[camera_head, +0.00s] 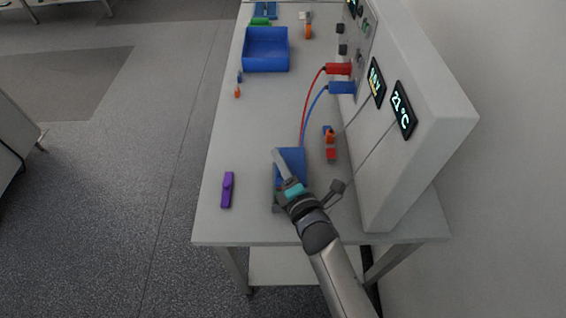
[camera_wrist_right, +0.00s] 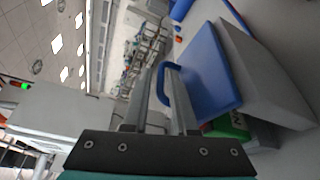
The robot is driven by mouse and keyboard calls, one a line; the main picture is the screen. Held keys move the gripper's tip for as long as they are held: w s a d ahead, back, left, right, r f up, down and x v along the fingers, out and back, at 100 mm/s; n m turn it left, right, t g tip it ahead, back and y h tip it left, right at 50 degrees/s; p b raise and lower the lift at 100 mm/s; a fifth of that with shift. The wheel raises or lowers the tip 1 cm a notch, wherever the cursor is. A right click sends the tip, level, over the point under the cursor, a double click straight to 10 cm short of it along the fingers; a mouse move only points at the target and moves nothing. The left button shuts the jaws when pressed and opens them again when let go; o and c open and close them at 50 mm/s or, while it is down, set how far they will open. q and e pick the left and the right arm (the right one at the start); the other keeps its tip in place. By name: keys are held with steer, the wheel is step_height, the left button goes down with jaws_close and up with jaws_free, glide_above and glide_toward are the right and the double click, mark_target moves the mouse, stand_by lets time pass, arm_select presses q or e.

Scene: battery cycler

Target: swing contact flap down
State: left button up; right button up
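The contact flap is a blue panel (camera_head: 292,156) near the front of the bench, partly hidden behind my right gripper in the head view. In the wrist view the blue panel (camera_wrist_right: 207,68) carries a blue loop handle. A green piece (camera_wrist_right: 228,127) and a grey block (camera_wrist_right: 262,75) show beside it. The flap looks raised, but its exact angle is hard to tell. My right gripper (camera_head: 279,158) is at the flap. In the wrist view its two fingers (camera_wrist_right: 160,72) stand apart, with the handle's outer bar between their tips; a firm grip does not show. My left gripper is not in view.
A purple piece (camera_head: 227,189) lies to the left on the bench. Red and orange pieces (camera_head: 330,143) lie close to the right. The cycler housing (camera_head: 425,135) stands along the right, with red and blue cables. A blue bin (camera_head: 266,63) stands farther back.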

steer(key=shift+s, duration=0.15)
steer(key=shift+s+f, duration=0.1)
steer(key=shift+s, duration=0.2)
steer(key=v, duration=1.4)
steer(key=shift+s+d+b, duration=0.15)
steer(key=shift+d+b, duration=0.05)
steer(key=shift+b, duration=0.15)
